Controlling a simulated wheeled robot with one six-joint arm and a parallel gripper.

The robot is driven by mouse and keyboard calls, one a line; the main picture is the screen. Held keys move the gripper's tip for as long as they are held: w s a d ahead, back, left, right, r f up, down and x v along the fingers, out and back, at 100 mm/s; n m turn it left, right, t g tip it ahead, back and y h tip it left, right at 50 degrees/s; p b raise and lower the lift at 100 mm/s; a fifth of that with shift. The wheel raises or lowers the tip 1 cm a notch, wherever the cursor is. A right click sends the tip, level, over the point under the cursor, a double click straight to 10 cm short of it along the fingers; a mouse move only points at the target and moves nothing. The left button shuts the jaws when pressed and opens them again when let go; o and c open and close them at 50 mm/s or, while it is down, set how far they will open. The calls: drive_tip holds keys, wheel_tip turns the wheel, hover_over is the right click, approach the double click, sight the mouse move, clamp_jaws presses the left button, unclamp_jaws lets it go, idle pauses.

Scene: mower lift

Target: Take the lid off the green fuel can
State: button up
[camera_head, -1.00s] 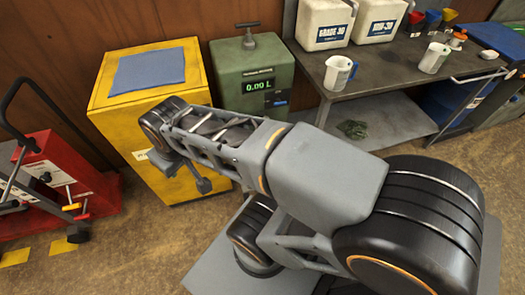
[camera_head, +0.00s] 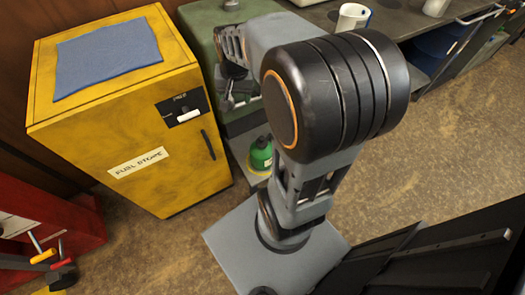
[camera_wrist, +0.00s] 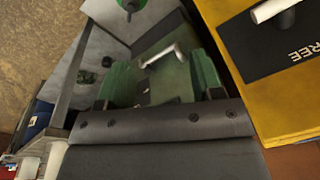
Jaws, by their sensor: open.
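The green fuel can (camera_head: 260,154) stands low beside the yellow cabinet, at the foot of the green dispenser, in the head view. It has a pale label, and its top is too small to make out the lid clearly. In the wrist view, a green rounded thing at the top edge (camera_wrist: 130,4) looks like the can, mostly cut off. My gripper (camera_wrist: 163,80) shows in the wrist view with its two jaws apart and nothing held between them. It is apart from the can. In the head view my arm hides most of the gripper.
The yellow fuel store cabinet (camera_head: 130,125), with a blue cloth (camera_head: 107,60) on top, stands left of the can. The green dispenser (camera_head: 200,25) is behind, partly hidden by my arm. A workbench (camera_head: 410,22) with a white jug (camera_head: 353,17) stands at the right. Open floor lies in front.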

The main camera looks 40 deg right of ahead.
drive_tip(key=w+d+f+m+g+b, duration=0.15)
drive_tip(key=d+f+b, duration=0.25)
drive_tip(key=f, duration=0.4)
drive_tip(key=w+d+f+m+y+b, duration=0.1)
drive_tip(key=d+f+m+b, duration=0.2)
drive_tip(key=d+f, duration=0.3)
drive_tip(key=w+d+f+m+b, duration=0.1)
drive_tip(key=d+f+m+b, duration=0.25)
drive_tip(key=f, duration=0.55)
drive_tip(key=b, duration=0.3)
hover_over(262, 138)
drive_tip(key=shift+g, duration=0.25)
drive_tip(key=f, duration=0.8)
drive_tip(key=shift+d, duration=0.35)
drive_tip(key=shift+a+f+b, duration=0.2)
drive_tip(key=shift+f+b, duration=0.45)
drive_tip(key=shift+f, duration=0.95)
drive_tip(key=shift+a+f+b, duration=0.2)
drive_tip(key=shift+f+b, duration=0.45)
drive_tip(key=shift+f, duration=0.95)
drive_tip(key=c, duration=1)
drive_tip(key=shift+r, duration=0.15)
